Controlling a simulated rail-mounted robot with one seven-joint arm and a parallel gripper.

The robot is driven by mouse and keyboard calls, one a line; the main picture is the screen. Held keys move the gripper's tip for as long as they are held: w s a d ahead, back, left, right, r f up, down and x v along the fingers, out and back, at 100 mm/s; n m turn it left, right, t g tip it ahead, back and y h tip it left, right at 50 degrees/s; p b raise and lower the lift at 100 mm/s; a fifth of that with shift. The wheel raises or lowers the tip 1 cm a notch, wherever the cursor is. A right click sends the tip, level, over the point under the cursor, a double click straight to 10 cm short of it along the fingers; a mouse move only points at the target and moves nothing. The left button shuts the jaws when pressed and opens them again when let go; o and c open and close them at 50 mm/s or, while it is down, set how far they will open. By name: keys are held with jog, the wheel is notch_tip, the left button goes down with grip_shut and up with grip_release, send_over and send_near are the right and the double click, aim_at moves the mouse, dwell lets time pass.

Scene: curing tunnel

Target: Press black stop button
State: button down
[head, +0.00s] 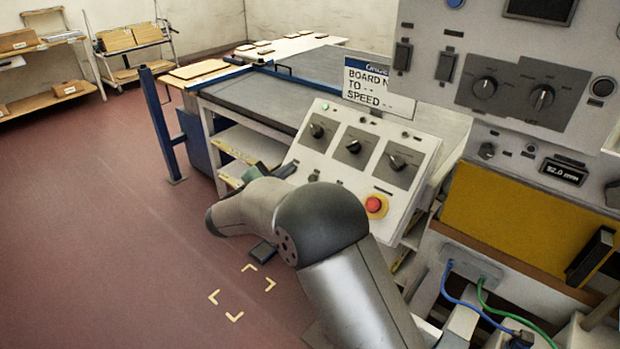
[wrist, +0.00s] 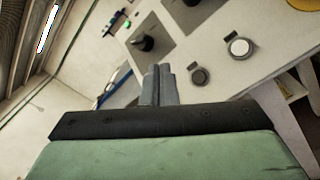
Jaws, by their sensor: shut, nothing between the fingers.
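The sloped control panel (head: 345,130) has dark rotary knobs and a red mushroom button (head: 375,205) on a yellow collar. In the wrist view a black round button (wrist: 199,76) with a grey rim sits low on the panel, beside a white round button (wrist: 239,47). My gripper (wrist: 161,84) is shut and empty, its fingertips just left of the black button and apart from it in the picture. I cannot tell their height over the panel. In the head view my gripper (head: 284,171) is at the panel's lower left edge; the black button is too small to make out surely.
A taller grey cabinet (head: 500,70) with switches and a display stands at the right. A sign (head: 370,82) stands behind the panel. A conveyor table (head: 260,98) runs behind it, with a blue post (head: 160,120) at its left. The red floor (head: 90,210) at left is clear.

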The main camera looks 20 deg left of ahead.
aim_at(312, 179)
jog(key=shift+w+d+f+b, duration=0.4)
jog(key=shift+w+f+b, duration=0.1)
jog(key=shift+w+f, duration=0.5)
jog(key=shift+w+d+f+b, duration=0.45)
jog(key=shift+w+f, duration=0.5)
jog(key=shift+f, duration=0.1)
jog(key=shift+w+d+f+b, duration=0.4)
jog(key=shift+w+f+b, duration=0.1)
jog(key=shift+w+f, duration=0.5)
jog(key=shift+f, duration=0.2)
jog(key=shift+w+d+f+b, duration=0.1)
jog(key=shift+w+f+b, duration=0.1)
jog(key=shift+b, duration=0.5)
jog(key=shift+w+d+f+b, duration=0.15)
jog(key=shift+w+f+b, duration=0.1)
jog(key=shift+b, duration=0.2)
jog(key=shift+s+r, duration=0.1)
dwell(0.5)
jog(key=shift+s+a+r, duration=0.25)
jog(key=shift+s+r, duration=0.15)
jog(key=shift+r, duration=0.05)
